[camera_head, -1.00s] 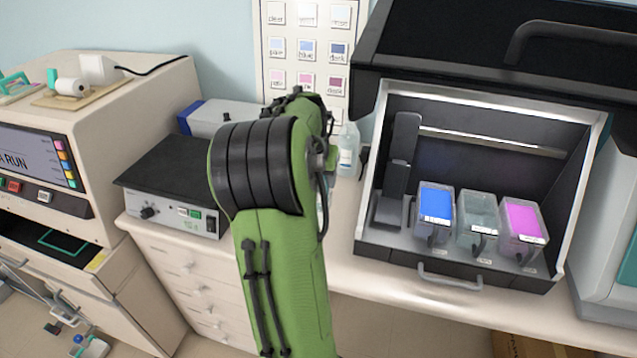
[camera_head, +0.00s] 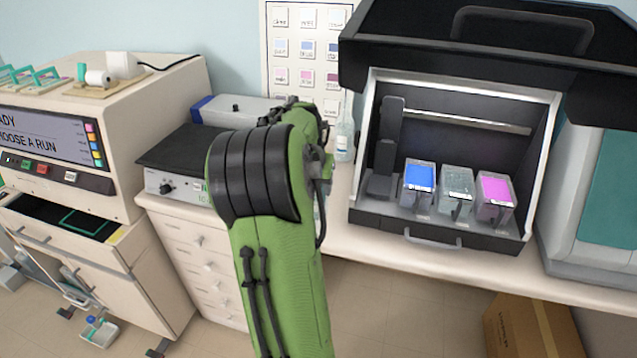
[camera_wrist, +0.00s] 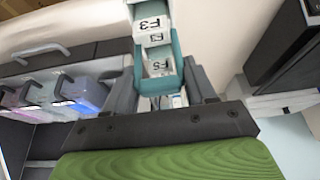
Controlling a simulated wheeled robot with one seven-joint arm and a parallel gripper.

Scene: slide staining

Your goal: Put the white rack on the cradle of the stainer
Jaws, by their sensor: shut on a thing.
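The stainer (camera_head: 357,217) is a black box with a raised lid. A dark upright arm (camera_head: 390,130) stands at its left inside, with a dark block low on it; I cannot make out the cradle's shape. My gripper (camera_wrist: 165,88) is hidden behind my green arm in the head view. In the wrist view its grey fingers are shut on a white and teal piece, which I take for the white rack (camera_wrist: 150,15), with printed labels facing the camera. The stainer's tubs show at the left of that view, apart from the rack.
Blue (camera_head: 420,176), clear (camera_head: 456,188) and pink (camera_head: 494,193) tubs stand inside the stainer. A bottle (camera_head: 344,140) stands left of it. A grey hotplate-like box (camera_head: 180,185) and a machine with a screen (camera_head: 45,135) are further left. A cardboard box (camera_head: 530,325) is on the floor.

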